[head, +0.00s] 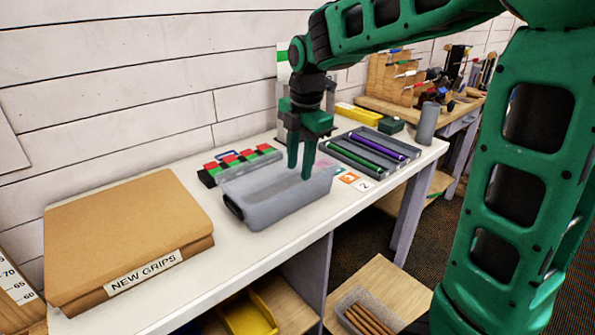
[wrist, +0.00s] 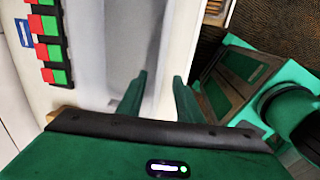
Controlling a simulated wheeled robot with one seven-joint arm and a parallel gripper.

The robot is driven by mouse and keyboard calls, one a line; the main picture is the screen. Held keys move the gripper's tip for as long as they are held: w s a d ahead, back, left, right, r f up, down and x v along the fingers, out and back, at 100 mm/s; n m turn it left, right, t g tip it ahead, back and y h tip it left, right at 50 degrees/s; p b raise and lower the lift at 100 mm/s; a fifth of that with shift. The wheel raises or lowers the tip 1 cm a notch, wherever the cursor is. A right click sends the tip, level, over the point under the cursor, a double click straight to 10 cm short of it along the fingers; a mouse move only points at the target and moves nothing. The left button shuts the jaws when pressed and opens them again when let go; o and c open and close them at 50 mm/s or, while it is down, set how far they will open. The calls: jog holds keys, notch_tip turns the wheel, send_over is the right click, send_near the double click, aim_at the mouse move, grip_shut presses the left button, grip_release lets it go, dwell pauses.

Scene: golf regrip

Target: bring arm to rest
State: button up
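My gripper (head: 302,172) is green, points down and hangs over the right end of a grey bin on the white bench. Its two fingers are apart with nothing between them. In the wrist view, the fingers of my gripper (wrist: 160,95) are also spread, with the bench edge behind them. The grey bin (head: 278,212) has a dark part at its left end; its inside is partly hidden by the fingers. My arm reaches in from the right, bent over the bench.
A cardboard box (head: 125,225) labelled NEW GRIPS lies at the left of the bench. A rack of red and green blocks (head: 240,162) stands behind the bin. A grey tray (head: 405,153) holds green and purple grips. A grey cylinder (head: 427,122) stands at the right end.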

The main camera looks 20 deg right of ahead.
dwell(0.4)
jog(key=s+d+f+m, duration=0.2)
jog(key=s+d+m, duration=0.3)
jog(key=s+m, duration=0.4)
jog(key=s+d+f+m, duration=0.2)
jog(key=s+d+m, duration=0.3)
jog(key=s+m, duration=0.4)
jog(key=s+d+f+m+g, duration=0.1)
jog(key=s+d+m, duration=0.4)
jog(key=s+m, duration=0.5)
jog(key=shift+s+d+f, duration=0.3)
jog(key=shift+s+f, duration=0.4)
jog(key=shift+s, duration=0.1)
